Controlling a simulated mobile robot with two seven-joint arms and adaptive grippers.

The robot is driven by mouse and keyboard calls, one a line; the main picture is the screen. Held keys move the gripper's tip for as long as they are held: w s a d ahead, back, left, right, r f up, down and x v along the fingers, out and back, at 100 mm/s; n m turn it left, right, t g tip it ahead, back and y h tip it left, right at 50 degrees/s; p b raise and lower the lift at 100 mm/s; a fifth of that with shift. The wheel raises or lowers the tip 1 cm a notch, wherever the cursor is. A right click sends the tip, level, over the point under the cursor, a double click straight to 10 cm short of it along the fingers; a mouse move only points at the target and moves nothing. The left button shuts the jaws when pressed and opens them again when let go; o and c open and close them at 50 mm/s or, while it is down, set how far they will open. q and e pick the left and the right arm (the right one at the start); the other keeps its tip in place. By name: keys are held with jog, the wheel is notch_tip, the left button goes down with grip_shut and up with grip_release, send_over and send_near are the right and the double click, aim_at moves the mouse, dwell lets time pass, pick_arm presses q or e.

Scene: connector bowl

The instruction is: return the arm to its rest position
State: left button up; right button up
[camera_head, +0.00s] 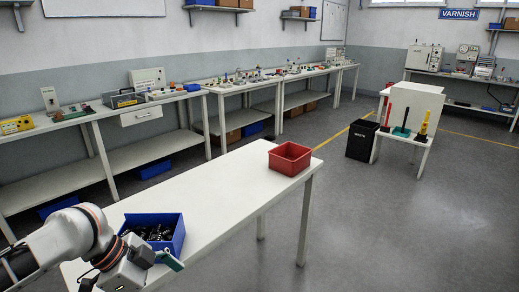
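My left arm comes in from the lower left, and my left gripper (152,260) is over the near end of the white table (225,205), at the front edge of a blue bin (178,240). A small teal-green piece (169,261) shows at the gripper's tip; I cannot tell whether it is part of the gripper or something held. The finger opening is too small and turned to read. The blue bin holds several dark connectors (150,232), and the gripper covers part of its near side. My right gripper is not in view.
A red bin (289,158) stands at the far end of the table. The tabletop between the two bins is clear. Long workbenches (222,88) line the left wall. A black waste bin (361,139) and a small white stand (412,105) are at the right on open floor.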

pick_arm(q)
jog(key=w+d+f+n+t+h, duration=0.1)
jog(key=d+f+n+t, duration=0.25)
jog(key=f, duration=0.35)
jog(key=w+d+f+n+t+h, duration=0.1)
jog(key=w+d+f+n+t, duration=0.2)
jog(key=f, duration=0.4)
jog(key=s+a+f+n+t+y, duration=0.3)
jog(key=s+a+f+n+y, duration=0.2)
jog(key=s+a+f, duration=0.3)
jog(key=s+f, duration=0.4)
jog(key=s, duration=0.2)
jog(key=shift+s+a+f, duration=0.15)
jog(key=shift+a+f, duration=0.05)
jog(key=shift+f, duration=0.15)
